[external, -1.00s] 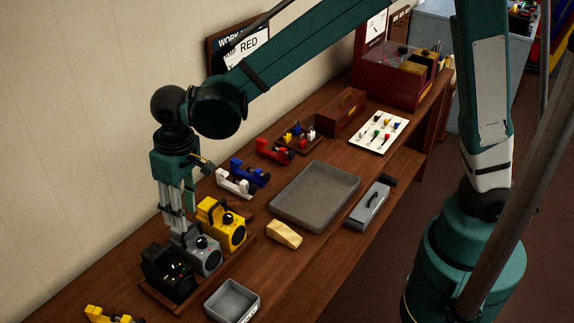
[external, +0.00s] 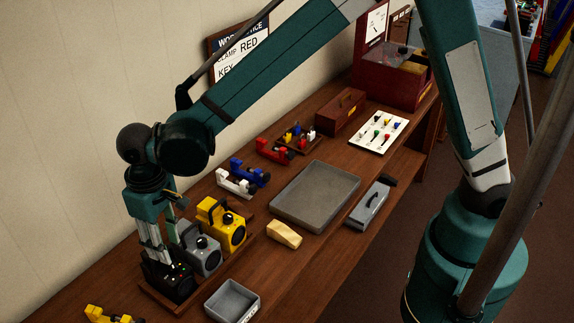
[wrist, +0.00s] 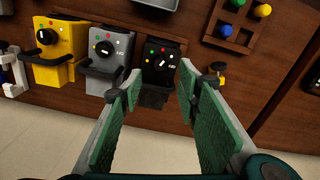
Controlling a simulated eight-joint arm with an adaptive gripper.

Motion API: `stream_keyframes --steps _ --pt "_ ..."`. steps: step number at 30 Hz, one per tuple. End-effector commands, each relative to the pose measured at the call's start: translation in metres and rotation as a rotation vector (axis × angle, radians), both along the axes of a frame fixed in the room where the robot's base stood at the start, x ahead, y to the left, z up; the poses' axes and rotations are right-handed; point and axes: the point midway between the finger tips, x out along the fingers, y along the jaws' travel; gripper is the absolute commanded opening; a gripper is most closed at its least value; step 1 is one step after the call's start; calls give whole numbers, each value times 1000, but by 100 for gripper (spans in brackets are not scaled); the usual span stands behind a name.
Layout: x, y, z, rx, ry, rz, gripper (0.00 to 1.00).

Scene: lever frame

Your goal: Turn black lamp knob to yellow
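The black lamp (external: 172,283) stands at the near end of a row on a wooden base, beside a grey lamp (external: 205,258) and a yellow lamp (external: 222,226). In the wrist view the black lamp (wrist: 160,62) shows its knob (wrist: 161,64) with a pale pointer line and several coloured dots around it. My gripper (external: 160,262) points down over the black lamp in the external view. In the wrist view my gripper (wrist: 157,80) has its green-padded fingers apart, with nothing held between them. The fingertips are near the knob; contact cannot be told.
The grey lamp (wrist: 105,55) stands close beside the black one. A grey bin (external: 232,302) is in front of the row. A wooden block (external: 284,235) and large grey tray (external: 315,196) lie farther along the bench. A wooden rack (wrist: 237,22) holds coloured pegs.

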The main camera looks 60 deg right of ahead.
Motion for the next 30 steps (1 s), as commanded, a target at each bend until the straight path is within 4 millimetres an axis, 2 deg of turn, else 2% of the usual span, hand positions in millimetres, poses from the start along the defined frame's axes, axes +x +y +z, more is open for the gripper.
stream_keyframes --steps 8,21,30 --pt "0 0 -14 0 0 0 33" --pt "0 0 -60 0 0 0 33" --pt "0 0 -76 0 0 0 33"
